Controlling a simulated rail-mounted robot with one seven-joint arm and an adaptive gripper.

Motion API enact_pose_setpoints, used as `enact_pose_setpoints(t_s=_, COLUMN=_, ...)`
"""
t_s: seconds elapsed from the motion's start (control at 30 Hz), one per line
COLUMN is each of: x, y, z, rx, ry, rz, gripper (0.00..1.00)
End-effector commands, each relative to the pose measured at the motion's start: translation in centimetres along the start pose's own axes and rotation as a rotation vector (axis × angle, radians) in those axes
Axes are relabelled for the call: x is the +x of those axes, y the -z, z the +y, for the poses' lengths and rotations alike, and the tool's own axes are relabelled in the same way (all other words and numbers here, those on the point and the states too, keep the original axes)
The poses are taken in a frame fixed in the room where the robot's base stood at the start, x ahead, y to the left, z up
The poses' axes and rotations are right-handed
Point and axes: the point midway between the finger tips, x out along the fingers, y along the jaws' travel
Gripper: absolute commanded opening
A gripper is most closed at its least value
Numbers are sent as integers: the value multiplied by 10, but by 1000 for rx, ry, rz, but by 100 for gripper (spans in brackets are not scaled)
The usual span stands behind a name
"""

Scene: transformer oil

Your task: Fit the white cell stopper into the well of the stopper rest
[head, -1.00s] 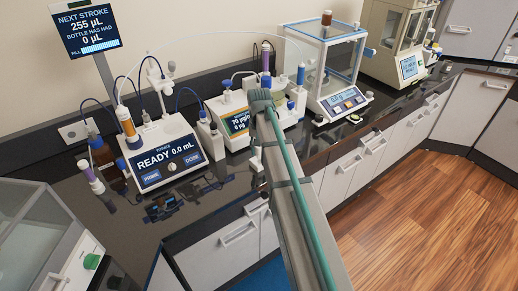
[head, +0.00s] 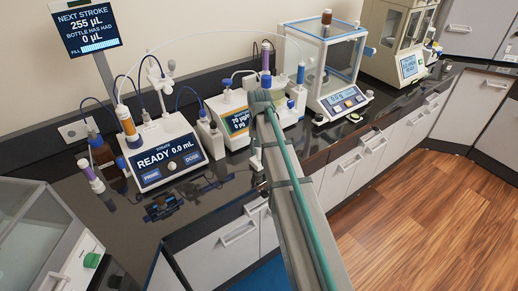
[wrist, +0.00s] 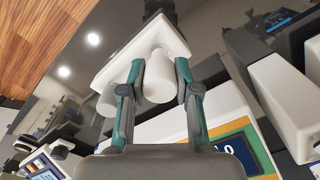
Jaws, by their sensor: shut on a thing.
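In the wrist view my gripper (wrist: 158,78) has its two teal fingers closed about a white cylinder (wrist: 160,72), which looks like the cell stopper. A white block with a flat face (wrist: 118,58) lies just beyond the fingers, right behind the cylinder; it may be the stopper rest. I cannot tell whether the cylinder touches it or sits in a well. A second white rounded piece (wrist: 107,101) shows beside the left finger.
A dosing unit reading READY 0.0 mL (head: 165,160) stands left of my arm. A white instrument with a screen (head: 240,118) stands behind the arm. A glass-sided balance (head: 335,75) stands to its right.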

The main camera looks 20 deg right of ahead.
Motion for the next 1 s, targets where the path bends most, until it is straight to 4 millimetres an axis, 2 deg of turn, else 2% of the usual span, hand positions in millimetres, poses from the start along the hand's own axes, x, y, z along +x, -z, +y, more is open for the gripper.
enact_pose_setpoints(t_s=1.0, x=23, y=0, z=0, rx=0, ry=0, rz=0, gripper=0)
